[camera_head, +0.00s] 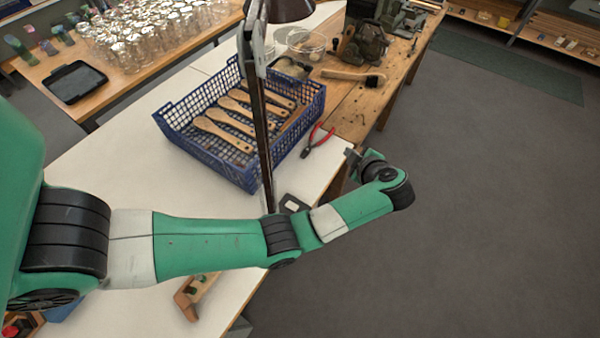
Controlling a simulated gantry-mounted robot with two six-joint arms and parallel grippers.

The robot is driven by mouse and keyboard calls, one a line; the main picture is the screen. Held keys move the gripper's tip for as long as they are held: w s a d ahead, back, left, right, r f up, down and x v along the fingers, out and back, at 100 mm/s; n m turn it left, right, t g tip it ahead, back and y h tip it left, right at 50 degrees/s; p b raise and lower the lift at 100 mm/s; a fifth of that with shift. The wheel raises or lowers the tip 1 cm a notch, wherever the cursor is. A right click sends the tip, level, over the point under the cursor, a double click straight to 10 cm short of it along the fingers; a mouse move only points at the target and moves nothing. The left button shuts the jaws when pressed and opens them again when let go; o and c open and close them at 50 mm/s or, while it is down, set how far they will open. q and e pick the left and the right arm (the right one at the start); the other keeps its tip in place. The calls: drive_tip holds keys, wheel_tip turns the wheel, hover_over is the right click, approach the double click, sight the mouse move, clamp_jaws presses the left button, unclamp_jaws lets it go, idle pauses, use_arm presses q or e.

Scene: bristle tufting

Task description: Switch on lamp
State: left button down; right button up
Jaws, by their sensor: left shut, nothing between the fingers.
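The lamp (262,130) has a tall thin brown arm standing in front of a blue basket, with a dark brown shade (290,9) cut off by the top edge. Its foot is hidden behind my left arm. A small dark box with a pale face (293,204) lies at the bottom of the lamp's arm, just behind my forearm; I cannot tell whether it is the switch. My left gripper (351,157) is small in view, shut and empty, by the right edge of the white table, right of the lamp and box. My right gripper is not in view.
The blue basket (172,146) holds several wooden brush handles. Red pliers (318,139) lie beside it. A brush (354,77) and a vise (402,17) are on the wooden bench behind. A wooden piece (190,300) lies below my arm. Open floor is at right.

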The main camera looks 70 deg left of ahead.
use_arm(q)
drive_tip(key=s+d+f+m+g+h+p, duration=0.2)
drive_tip(key=s+d+f+g+h+p, duration=0.2)
drive_tip(key=s, duration=0.7)
wheel_tip(320, 180, down, 4)
drive_tip(key=shift+s+d+r+g+h, duration=0.1)
drive_tip(key=shift+s+d+g+h, duration=0.15)
drive_tip(key=shift+d+g, duration=0.85)
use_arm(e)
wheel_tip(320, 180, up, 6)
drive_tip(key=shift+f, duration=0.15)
use_arm(q)
drive_tip(key=b, duration=0.6)
hover_over(293, 206)
drive_tip(key=w+d, duration=0.1)
drive_tip(key=d, duration=0.1)
drive_tip(key=f, duration=0.8)
drive_tip(key=shift+w+a, duration=0.15)
drive_tip(key=shift+w, duration=0.05)
drive_tip(key=shift+w+f+b, duration=0.15)
drive_tip(key=shift+f+b, duration=0.95)
drive_tip(key=shift+f, duration=0.8)
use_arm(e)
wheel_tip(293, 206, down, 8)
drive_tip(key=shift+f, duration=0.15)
